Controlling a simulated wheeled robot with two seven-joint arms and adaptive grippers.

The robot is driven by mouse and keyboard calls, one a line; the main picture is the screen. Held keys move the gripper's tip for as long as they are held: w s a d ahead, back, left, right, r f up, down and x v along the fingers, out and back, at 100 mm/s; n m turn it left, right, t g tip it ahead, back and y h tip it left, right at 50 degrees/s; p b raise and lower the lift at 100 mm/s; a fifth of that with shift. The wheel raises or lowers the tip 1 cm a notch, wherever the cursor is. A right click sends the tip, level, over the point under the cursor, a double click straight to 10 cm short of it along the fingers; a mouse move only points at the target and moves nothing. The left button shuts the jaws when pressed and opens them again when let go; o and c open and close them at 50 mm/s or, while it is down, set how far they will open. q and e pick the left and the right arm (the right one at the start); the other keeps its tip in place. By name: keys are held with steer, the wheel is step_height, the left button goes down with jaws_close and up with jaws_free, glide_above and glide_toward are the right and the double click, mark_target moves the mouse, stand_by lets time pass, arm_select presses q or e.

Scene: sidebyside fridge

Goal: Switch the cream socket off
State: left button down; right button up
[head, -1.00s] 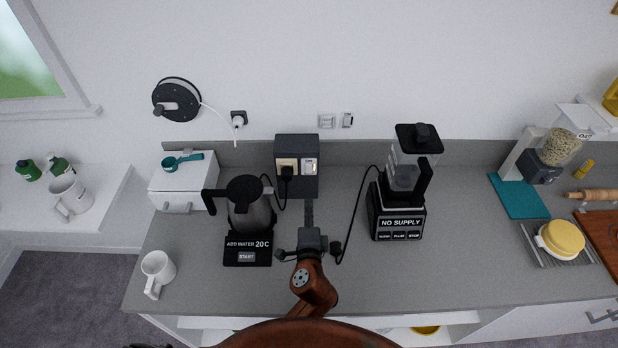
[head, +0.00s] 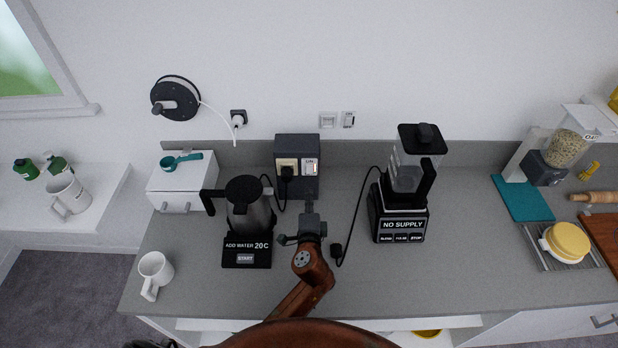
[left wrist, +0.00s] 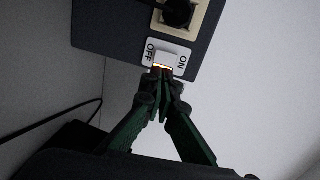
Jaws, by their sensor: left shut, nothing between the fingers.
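A dark box (head: 297,145) stands at the back of the counter against the wall. Its front carries the cream socket (head: 278,163) with a black plug in it, and a white switch plate (head: 310,167) to the right. In the left wrist view the plate reads OFF and ON, and its white rocker (left wrist: 167,57) has an orange glow along its lower edge. My left gripper (head: 309,198) is shut and empty. In the left wrist view its fingertips (left wrist: 162,74) are at the rocker's glowing edge; contact is unclear. My right gripper is not in view.
A black kettle (head: 244,205) stands left of my left arm, with a white mug (head: 154,272) farther left. A blender (head: 402,205) stands to the right. Black cords run from the box area beside the kettle and blender. The counter front is mostly clear.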

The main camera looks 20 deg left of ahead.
mark_target(309, 172)
arm_select(q)
steer(key=x, duration=0.8)
steer(key=shift+w+p, duration=0.2)
steer(key=shift+p, duration=0.2)
